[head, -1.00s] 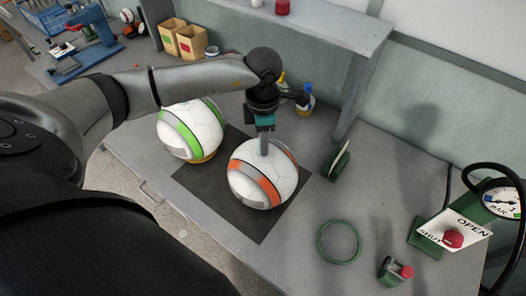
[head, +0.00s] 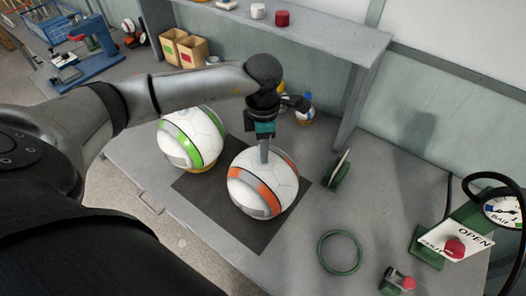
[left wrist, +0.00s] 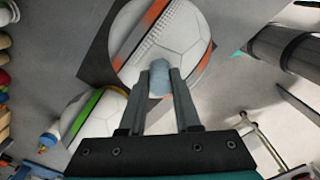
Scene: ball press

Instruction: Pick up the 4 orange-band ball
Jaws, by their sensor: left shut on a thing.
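The orange-band ball (head: 285,197), white with orange and grey bands, is over the dark mat (head: 215,203) on the grey bench. I cannot tell whether its underside touches the mat. My left gripper (head: 263,155) points down at its top. In the left wrist view my left gripper (left wrist: 160,82) has its fingers closed on a small pale blue-grey piece at the top of the orange-band ball (left wrist: 190,40). The fingertips partly hide this piece. My right gripper does not show.
A green-band ball (head: 205,132) sits on a yellow ring just left of the mat. A green hoop (head: 320,252), a small green stand (head: 339,170), a red-knobbed device (head: 398,281) and a pressure gauge (head: 503,210) are to the right. A shelf (head: 330,42) stands behind.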

